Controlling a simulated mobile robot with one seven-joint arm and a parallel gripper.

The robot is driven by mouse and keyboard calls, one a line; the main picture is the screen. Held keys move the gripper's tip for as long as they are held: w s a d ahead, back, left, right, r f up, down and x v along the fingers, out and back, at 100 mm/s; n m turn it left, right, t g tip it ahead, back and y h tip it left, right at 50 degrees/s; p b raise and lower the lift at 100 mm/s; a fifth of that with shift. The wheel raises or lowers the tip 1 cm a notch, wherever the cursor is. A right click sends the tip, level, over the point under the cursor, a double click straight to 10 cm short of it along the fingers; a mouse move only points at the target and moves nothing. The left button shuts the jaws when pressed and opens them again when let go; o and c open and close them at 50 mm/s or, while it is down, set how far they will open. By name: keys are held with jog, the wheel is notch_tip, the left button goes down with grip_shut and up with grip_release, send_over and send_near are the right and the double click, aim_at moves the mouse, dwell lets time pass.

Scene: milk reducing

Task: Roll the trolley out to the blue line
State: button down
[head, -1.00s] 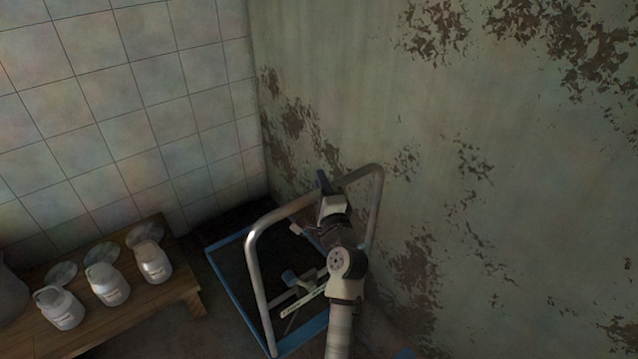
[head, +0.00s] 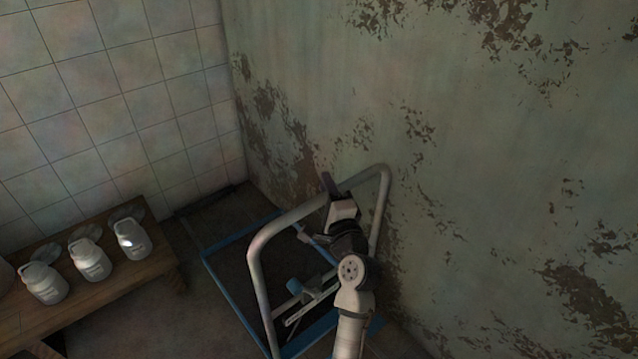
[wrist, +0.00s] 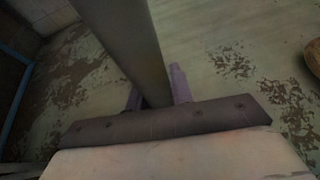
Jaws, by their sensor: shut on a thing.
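The trolley has a grey tubular handle (head: 285,219) and a blue-edged base frame (head: 222,283). It stands in the corner area beside the peeling wall, in the middle of the head view. My gripper (head: 329,189) is shut on the top bar of the handle. In the wrist view the grey bar (wrist: 122,40) passes between the two fingers of my gripper (wrist: 155,88). My arm hides part of the trolley's base. The blue line cannot be made out in these frames.
A wooden bench (head: 95,302) with several white jars, one of them at its right end (head: 132,240), stands to the left of the trolley. The peeling wall (head: 470,180) is close on the right. Bare floor (head: 190,325) lies between bench and trolley.

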jog(key=shift+s+d+b, duration=0.2)
jog(key=shift+s+d, duration=0.55)
jog(key=shift+s, duration=0.25)
jog(key=shift+s+d+b, duration=0.15)
jog(key=shift+s+d, duration=0.55)
jog(key=shift+s, duration=0.3)
jog(key=c, duration=1.2)
grip_release()
jog(key=shift+c, duration=0.2)
jog(key=shift+s+f, duration=0.1)
jog(key=shift+s, duration=0.05)
